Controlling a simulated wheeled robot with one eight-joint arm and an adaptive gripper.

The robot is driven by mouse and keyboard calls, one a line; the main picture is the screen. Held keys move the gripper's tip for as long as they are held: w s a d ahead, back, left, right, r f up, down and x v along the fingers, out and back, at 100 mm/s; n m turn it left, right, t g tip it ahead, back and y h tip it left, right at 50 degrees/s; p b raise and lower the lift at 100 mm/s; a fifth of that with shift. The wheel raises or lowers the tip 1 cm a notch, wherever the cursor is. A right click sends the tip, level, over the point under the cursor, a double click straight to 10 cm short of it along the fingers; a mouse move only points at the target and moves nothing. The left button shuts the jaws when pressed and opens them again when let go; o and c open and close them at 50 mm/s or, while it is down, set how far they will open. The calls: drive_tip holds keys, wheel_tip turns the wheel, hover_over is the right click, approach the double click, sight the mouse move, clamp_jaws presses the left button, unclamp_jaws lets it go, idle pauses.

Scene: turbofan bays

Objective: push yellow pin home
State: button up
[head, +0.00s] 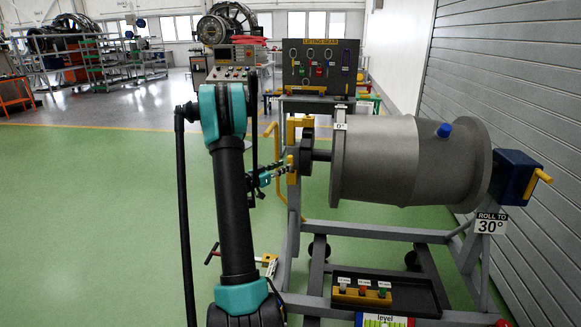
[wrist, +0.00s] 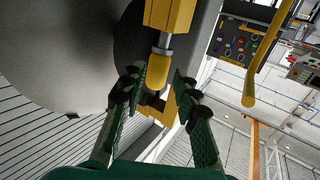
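The yellow pin (wrist: 157,71) has a rounded yellow grip and a short bare metal shaft that runs into a yellow block (wrist: 168,14). In the head view the pin (head: 291,161) hangs below the yellow bracket (head: 300,122) at the left end of the grey drum. My gripper (wrist: 161,74) is open, with one green-padded finger on each side of the pin's grip. A gap shows at the right finger; whether the left one touches is unclear. In the head view my gripper (head: 281,172) is small, right at the pin.
The grey drum (head: 405,160) rests on a grey stand with a "ROLL TO 30°" sign (head: 491,223). A tray (head: 385,292) with coloured pieces lies low on the stand. A yellow bar (wrist: 250,85) shows right of my gripper.

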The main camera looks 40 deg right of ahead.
sight(290, 162)
drive_tip(key=d, duration=0.5)
drive_tip(key=shift+w+r, duration=0.15)
drive_tip(key=shift+r, duration=0.05)
clamp_jaws()
